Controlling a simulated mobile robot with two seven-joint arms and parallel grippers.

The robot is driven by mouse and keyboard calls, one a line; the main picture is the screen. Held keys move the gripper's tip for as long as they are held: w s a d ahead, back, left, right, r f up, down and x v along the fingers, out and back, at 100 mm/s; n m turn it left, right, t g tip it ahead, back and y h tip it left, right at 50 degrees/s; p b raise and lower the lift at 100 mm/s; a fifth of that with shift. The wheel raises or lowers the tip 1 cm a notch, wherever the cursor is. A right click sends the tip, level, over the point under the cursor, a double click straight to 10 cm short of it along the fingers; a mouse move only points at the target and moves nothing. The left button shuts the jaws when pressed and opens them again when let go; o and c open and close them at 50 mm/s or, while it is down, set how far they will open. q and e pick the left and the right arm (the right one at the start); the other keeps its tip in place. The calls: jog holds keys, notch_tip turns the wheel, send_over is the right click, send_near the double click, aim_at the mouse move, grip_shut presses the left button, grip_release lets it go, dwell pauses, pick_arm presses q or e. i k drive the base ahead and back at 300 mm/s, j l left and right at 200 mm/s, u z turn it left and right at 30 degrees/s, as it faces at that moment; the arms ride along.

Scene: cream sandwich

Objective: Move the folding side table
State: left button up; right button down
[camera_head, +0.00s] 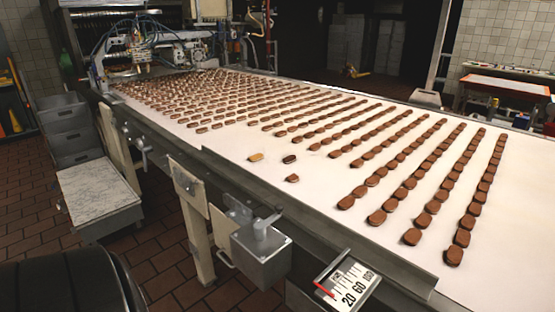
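A small side table with a pale, marbled rectangular top (98,190) and a grey body stands on the floor at the left, beside the conveyor. It is the likeliest folding side table, but I cannot tell whether it folds. Its top looks level and bare. Its lower part is partly out of sight. Neither of my grippers is in view, so I see nothing touching the table.
A long white conveyor (225,160) carries rows of brown biscuits. Grey stacked bins (68,130) stand behind the side table. A grey metal box (261,250) and a scale plate (348,285) jut from the conveyor's near side. Brown tiled floor (165,255) shows between.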

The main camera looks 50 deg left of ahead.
aim_at(222, 228)
jog(key=u, duration=1.95)
